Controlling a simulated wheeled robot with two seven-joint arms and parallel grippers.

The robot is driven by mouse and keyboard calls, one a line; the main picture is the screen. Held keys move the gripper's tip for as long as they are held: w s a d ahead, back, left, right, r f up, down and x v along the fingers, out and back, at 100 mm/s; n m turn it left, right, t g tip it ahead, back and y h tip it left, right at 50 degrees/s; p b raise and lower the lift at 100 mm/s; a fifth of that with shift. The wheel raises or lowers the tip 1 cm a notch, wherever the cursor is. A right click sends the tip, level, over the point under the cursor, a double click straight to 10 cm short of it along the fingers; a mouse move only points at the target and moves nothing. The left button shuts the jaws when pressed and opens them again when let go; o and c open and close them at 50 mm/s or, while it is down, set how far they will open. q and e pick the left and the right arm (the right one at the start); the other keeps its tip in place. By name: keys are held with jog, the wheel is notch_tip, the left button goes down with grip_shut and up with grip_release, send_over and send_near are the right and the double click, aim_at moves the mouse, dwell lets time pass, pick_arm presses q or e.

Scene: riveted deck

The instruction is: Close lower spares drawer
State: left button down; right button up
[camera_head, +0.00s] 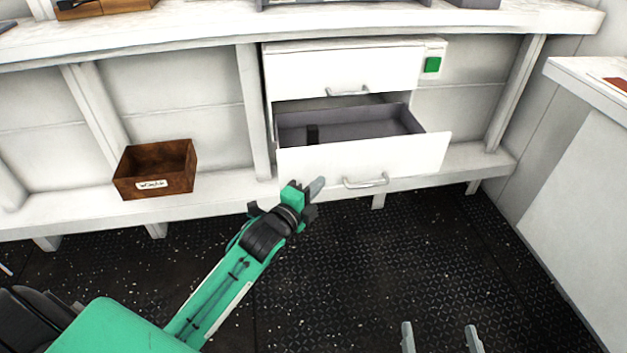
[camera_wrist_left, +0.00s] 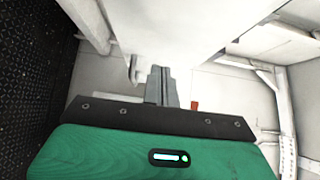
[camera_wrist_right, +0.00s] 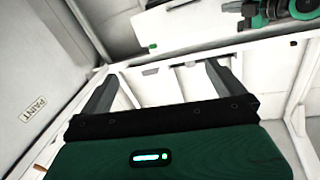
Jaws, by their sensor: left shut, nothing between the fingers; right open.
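My left gripper (camera_head: 319,186) is shut and empty, in front of the lower drawer's front, left of the handle. Its closed fingers (camera_wrist_left: 160,84) show in the left wrist view below a large white surface; whether they touch it I cannot tell. My right gripper (camera_head: 440,338) is open and empty, low over the floor at the bottom edge.
A brown box (camera_head: 155,169) with a label sits on the low shelf at left. A green square (camera_head: 432,65) is on the panel beside the upper drawer. A white cabinet (camera_head: 575,190) stands at right. The dark floor (camera_head: 400,255) before the drawers is clear.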

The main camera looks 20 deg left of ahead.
pick_arm(q)
jog(key=shift+w+a, duration=0.85)
jog(key=shift+w, duration=0.3)
pick_arm(e)
jog(key=r, duration=0.1)
jog(key=r+t, duration=0.1)
jog(key=w+r+t, duration=0.1)
jog(key=shift+d, duration=0.4)
jog(key=shift+f, duration=0.1)
